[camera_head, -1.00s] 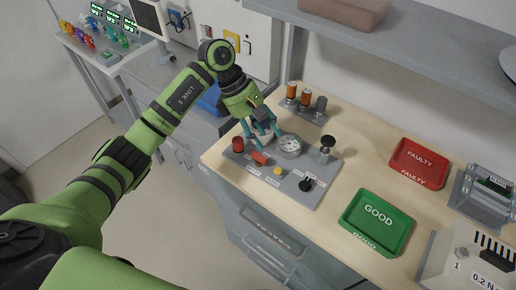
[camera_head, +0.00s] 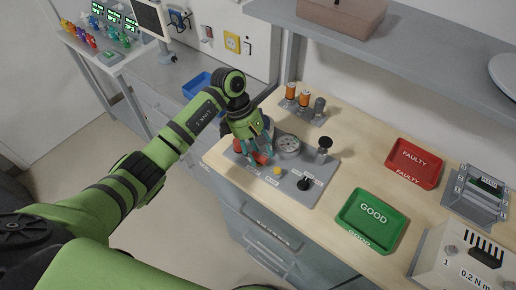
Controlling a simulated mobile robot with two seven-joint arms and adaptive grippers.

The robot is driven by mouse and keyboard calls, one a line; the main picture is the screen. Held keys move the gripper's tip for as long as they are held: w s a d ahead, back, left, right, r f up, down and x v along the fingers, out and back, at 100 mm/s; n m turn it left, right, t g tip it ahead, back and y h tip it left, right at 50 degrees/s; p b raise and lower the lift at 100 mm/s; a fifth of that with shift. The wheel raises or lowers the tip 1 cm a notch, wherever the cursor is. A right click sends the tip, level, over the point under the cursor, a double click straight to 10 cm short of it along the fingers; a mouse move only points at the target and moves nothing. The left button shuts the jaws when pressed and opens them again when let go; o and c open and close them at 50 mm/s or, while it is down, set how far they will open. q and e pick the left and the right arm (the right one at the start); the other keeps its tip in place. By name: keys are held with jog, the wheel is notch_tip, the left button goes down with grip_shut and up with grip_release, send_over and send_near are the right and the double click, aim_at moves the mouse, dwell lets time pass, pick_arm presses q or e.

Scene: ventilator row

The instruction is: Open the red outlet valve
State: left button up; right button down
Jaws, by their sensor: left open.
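The grey valve panel (camera_head: 312,185) lies on the wooden bench top. It carries a round gauge (camera_head: 288,144), a yellow button (camera_head: 277,171), a black knob (camera_head: 305,183) and a black-topped post (camera_head: 325,143). A red valve part (camera_head: 262,158) shows at the panel's left side, partly covered by my left gripper (camera_head: 257,157). My left gripper points down over it with its fingers open. I cannot tell whether the fingers touch it. A second red part is mostly hidden behind the gripper. My right gripper is not in view.
A green GOOD tray (camera_head: 392,238) and a red FAULTY tray (camera_head: 428,149) lie to the right. Orange and grey cylinders (camera_head: 304,97) stand in a rack behind the panel. A grey shelf (camera_head: 400,52) overhangs the back. Bare bench lies between panel and trays.

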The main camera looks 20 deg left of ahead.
pick_arm(q)
grip_shut()
